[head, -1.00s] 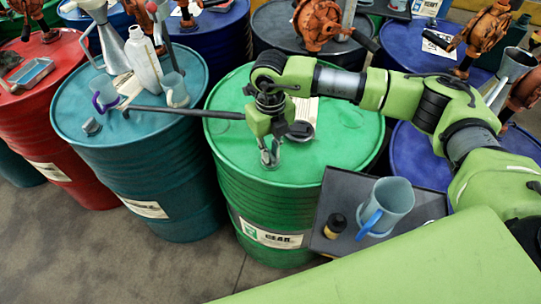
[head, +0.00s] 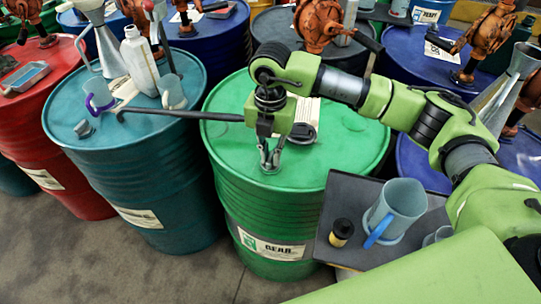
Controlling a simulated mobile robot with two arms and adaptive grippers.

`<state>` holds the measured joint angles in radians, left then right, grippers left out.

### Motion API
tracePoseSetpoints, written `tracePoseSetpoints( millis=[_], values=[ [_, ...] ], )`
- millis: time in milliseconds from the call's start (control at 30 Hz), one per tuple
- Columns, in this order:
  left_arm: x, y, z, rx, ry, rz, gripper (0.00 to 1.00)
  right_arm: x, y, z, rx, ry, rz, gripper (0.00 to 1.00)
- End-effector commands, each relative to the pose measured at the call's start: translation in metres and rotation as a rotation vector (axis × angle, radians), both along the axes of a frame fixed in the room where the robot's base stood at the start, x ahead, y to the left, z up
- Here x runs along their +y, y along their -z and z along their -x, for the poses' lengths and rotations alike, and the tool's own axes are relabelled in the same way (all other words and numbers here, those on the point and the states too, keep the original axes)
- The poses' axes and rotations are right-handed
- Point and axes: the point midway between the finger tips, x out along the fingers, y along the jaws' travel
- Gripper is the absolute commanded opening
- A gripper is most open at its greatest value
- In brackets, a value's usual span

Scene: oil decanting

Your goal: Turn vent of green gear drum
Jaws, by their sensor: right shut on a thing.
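The green gear drum (head: 330,172) stands upright in the middle, with a white "GEAR" label on its front side. My right gripper (head: 270,163) points down at the near part of its lid. Its fingers are closed around a small vent fitting on the lid, which is mostly hidden between the fingertips. My left gripper is not in view.
A dark bar (head: 180,115) spans from above the teal drum (head: 130,165) toward my right gripper. Other drums crowd behind.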

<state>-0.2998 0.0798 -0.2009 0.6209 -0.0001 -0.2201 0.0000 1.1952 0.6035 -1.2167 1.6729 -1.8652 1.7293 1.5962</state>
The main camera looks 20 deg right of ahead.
Motion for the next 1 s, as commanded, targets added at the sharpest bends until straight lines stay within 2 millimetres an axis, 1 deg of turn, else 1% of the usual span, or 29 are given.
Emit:
tracePoseSetpoints(
  millis=[233, 700, 733, 767, 800, 1000],
  values=[
    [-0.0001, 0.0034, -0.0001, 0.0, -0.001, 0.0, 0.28, -0.0004, -0.0014, -0.0015, -0.005, 0.065, 0.0, 0.0],
    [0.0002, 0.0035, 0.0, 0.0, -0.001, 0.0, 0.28, -0.0006, -0.002, -0.0019, -0.006, 0.078, 0.0, 0.0],
    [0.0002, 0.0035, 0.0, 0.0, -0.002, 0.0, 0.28, -0.0006, -0.002, -0.0019, -0.006, 0.078, 0.0, 0.16],
    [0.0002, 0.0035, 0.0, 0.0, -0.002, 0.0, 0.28, -0.0006, -0.002, -0.0019, -0.006, 0.078, 0.0, 0.24],
    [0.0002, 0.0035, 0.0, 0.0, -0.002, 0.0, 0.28, -0.0005, -0.0019, -0.0017, -0.005, 0.078, 0.0, 0.28],
    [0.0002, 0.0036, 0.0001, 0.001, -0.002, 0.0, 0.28, -0.0003, -0.0009, -0.0009, -0.003, 0.076, 0.0, 0.28]
  ],
)
